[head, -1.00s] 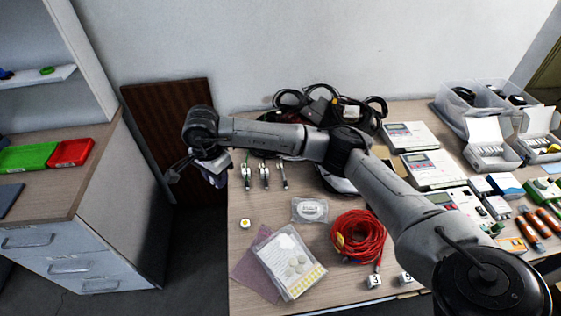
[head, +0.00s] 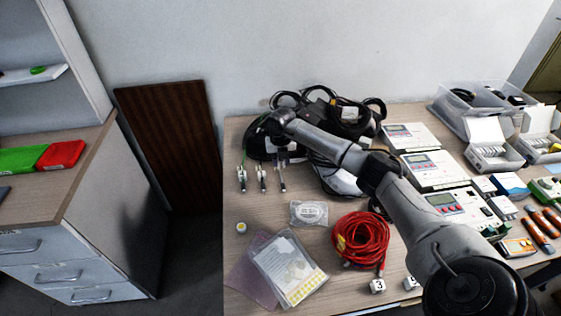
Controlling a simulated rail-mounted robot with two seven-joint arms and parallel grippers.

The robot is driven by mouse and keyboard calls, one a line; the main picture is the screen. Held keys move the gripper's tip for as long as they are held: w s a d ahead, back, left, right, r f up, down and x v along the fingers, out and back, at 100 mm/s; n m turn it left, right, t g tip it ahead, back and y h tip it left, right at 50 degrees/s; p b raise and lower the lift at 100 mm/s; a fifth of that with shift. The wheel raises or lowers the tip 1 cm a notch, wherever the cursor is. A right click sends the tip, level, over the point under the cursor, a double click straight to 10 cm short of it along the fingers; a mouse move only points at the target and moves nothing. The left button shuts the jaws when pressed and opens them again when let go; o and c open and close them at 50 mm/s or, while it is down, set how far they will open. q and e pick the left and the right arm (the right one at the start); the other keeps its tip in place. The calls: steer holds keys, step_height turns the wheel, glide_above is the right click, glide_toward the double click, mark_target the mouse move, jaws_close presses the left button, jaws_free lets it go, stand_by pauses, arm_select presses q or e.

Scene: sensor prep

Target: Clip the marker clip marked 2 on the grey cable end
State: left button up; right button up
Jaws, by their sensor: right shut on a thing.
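My right arm reaches across the table, and its right gripper (head: 279,148) points down at the back left, beside the black cables. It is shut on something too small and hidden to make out. Three slim cable ends with metal tips lie in a row there: the left one (head: 241,180), the middle one (head: 262,180) and the right one (head: 282,178). The gripper is just above or behind the right one; I cannot tell whether they touch. I cannot tell which is grey. A white marker clip marked 3 (head: 377,286) stands at the front. I see no 2. My left gripper is out of view.
A coiled red cable (head: 361,238), a clear bag (head: 309,213) and a plastic pouch (head: 284,268) lie in front. Black cables (head: 345,113) heap behind. White instruments (head: 432,170) and a clear bin (head: 452,118) fill the right.

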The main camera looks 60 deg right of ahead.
mark_target(281, 176)
steer(key=shift+f+b, duration=1.3)
steer(key=shift+f, duration=0.15)
steer(key=shift+f+b, duration=0.95)
steer(key=shift+p, duration=0.4)
steer(key=shift+p, duration=0.35)
steer(key=shift+f, duration=0.5)
stand_by(0.5)
steer(key=shift+f+b, duration=0.3)
steer(key=shift+f, duration=0.15)
